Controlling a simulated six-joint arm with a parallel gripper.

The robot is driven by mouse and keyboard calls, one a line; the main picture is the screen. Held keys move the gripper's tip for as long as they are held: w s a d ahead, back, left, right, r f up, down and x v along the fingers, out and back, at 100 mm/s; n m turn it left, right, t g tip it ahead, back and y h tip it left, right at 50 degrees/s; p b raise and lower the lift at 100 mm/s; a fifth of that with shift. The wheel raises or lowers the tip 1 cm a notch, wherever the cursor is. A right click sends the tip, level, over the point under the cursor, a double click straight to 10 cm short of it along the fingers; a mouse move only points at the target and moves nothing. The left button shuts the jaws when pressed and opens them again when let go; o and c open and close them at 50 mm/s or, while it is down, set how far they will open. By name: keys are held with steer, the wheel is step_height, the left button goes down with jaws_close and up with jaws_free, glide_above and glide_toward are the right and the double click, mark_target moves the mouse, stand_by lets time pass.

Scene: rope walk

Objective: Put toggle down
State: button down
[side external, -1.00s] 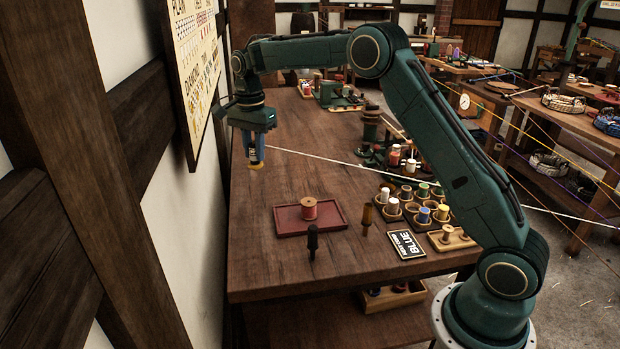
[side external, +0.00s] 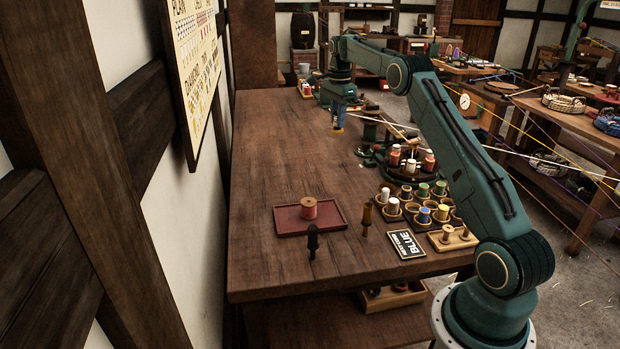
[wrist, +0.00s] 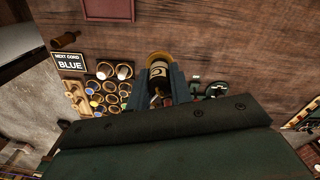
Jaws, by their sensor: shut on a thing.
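My gripper (side external: 339,122) hangs over the far right part of the wooden bench, fingers pointing down. In the wrist view, its two blue fingers (wrist: 162,84) are shut on the toggle (wrist: 160,68), a short dark piece with a pale band and a tan rim. In the side view the tan lower end of the toggle (side external: 338,130) shows just below the fingertips. It appears to be above the bench top, though the exact gap cannot be told. Most of the toggle is hidden between the fingers.
A red tray (side external: 285,228) with a spool stands near the front. Two upright handled tools, a BLUE card (side external: 406,245) and a holder of several coloured spools (side external: 391,190) are at the front right. Stretched cords pass right of my gripper. The bench's left and middle (side external: 270,140) are clear.

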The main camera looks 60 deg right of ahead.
steer(key=shift+s+d, duration=0.15)
steer(key=shift+d, duration=0.15)
step_height(320, 180, down, 16)
steer(key=shift+r, duration=0.15)
stand_by(0.4)
steer(key=shift+f, duration=2.15)
steer(key=shift+f, duration=0.15)
steer(key=c, duration=1.3)
jaws_free()
steer(key=shift+o, duration=0.2)
